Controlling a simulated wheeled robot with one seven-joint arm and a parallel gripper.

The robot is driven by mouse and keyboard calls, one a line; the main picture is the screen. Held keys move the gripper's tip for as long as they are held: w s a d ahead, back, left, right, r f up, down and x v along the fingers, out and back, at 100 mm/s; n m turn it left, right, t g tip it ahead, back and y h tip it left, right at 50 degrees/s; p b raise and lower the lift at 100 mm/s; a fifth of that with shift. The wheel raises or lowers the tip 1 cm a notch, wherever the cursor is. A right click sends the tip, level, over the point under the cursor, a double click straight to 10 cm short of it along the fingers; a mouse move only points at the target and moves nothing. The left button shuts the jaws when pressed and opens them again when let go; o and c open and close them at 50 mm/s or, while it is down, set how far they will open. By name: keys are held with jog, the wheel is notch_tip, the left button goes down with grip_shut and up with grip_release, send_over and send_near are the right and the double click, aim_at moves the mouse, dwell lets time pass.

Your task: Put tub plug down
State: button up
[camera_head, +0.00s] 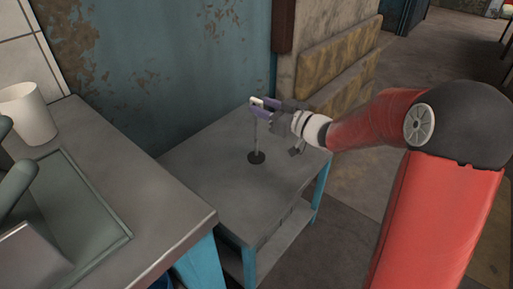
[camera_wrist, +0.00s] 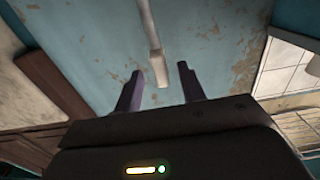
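The tub plug (camera_head: 256,156) is a dark round disc with a thin grey rod rising from it. It stands upright, with its disc on the grey top of a small side table (camera_head: 205,165). My gripper (camera_head: 258,102) is at the upper end of the rod, well above the tabletop. In the wrist view, the pale end of the plug's rod (camera_wrist: 158,68) lies between the two purple fingers of my gripper (camera_wrist: 160,72). Gaps show on both sides of the rod, so the fingers are open and apart from it.
A grey counter (camera_head: 165,215) with a recessed sink basin (camera_head: 85,215) stands at the left, higher than the side table. A white cup (camera_head: 28,113) sits at its back. A worn blue wall (camera_head: 185,75) is behind the table. Open floor lies to the right.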

jog(key=shift+x, duration=1.45)
jog(key=shift+s, duration=0.1)
grip_shut()
